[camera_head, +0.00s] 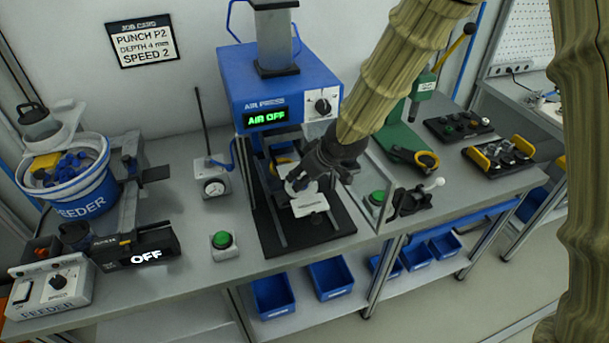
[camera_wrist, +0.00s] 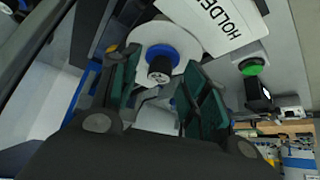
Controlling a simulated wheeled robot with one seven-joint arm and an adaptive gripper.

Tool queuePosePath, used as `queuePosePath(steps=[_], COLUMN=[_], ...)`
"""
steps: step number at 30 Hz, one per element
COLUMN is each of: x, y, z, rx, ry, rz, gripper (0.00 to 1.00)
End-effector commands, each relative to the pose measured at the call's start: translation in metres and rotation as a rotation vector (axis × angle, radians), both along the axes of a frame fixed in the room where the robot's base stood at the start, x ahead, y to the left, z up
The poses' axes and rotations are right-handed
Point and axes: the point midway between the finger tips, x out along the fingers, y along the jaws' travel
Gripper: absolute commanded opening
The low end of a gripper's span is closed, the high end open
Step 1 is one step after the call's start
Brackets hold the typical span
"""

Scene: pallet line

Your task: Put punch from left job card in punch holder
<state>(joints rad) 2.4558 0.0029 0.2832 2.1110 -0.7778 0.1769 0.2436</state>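The left job card (camera_head: 143,41) on the wall reads "PUNCH P2, DEPTH 4 mm, SPEED 2". My gripper (camera_head: 302,184) is low at the air press, over its dark base. The white holder plate (camera_head: 309,204) lies just in front of it; its "HOLDER" lettering shows in the wrist view (camera_wrist: 222,17). In the wrist view a dark cylinder with a blue ring (camera_wrist: 160,66), apparently a punch, stands on a white round piece. My gripper's green-padded fingers (camera_wrist: 160,72) are apart on either side of it, with gaps visible. I cannot read any marking on the cylinder.
The blue air press (camera_head: 279,90) shows "AIR OFF". Green buttons (camera_head: 222,240) sit beside the press, and a dial gauge stand (camera_head: 215,187) is to its left. The blue feeder (camera_head: 75,185) is at far left. A clear panel and black clamp (camera_head: 413,197) are close right of my gripper.

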Motion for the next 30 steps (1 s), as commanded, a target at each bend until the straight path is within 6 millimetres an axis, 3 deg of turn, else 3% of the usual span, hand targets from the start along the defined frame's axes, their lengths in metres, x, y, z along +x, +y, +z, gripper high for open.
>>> queuePosePath(steps=[11, 30], x=[-0.004, -0.038], y=[-0.005, -0.036], z=[0.011, 0.084], rx=[0.001, 0.002], ry=[0.0, -0.001], rz=[-0.001, 0.0], gripper=[0.45, 0.45])
